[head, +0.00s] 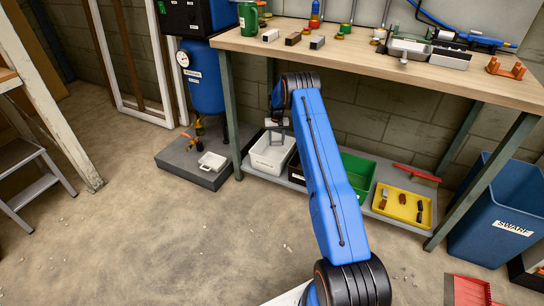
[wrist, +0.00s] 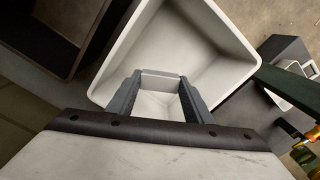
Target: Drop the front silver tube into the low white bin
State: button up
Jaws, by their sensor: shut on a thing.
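My gripper (head: 276,128) is low, under the bench and over the white bin (head: 285,158) on the lower shelf. In the wrist view my gripper (wrist: 160,97) has its two grey fingers on either side of a pale square-edged piece, the silver tube (wrist: 161,83), and is shut on it. The white bin (wrist: 221,22) fills the view behind the fingers, its open inside facing the camera. The held tube appears above or within the bin's opening; its exact height is unclear. Another silver piece (head: 317,42) lies on the bench top.
The bench top (head: 360,56) is overhead, with a green leg (head: 231,110) left of the bin. A dark bin, a green bin (head: 358,170) and a yellow tray (head: 402,204) stand to the right. A small white dish (head: 212,161) sits left on a grey slab.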

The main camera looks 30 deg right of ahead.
jog(key=o, duration=1.1)
jog(key=shift+r, duration=0.1)
notch_tip(320, 180, up, 7)
jog(key=shift+r, duration=0.15)
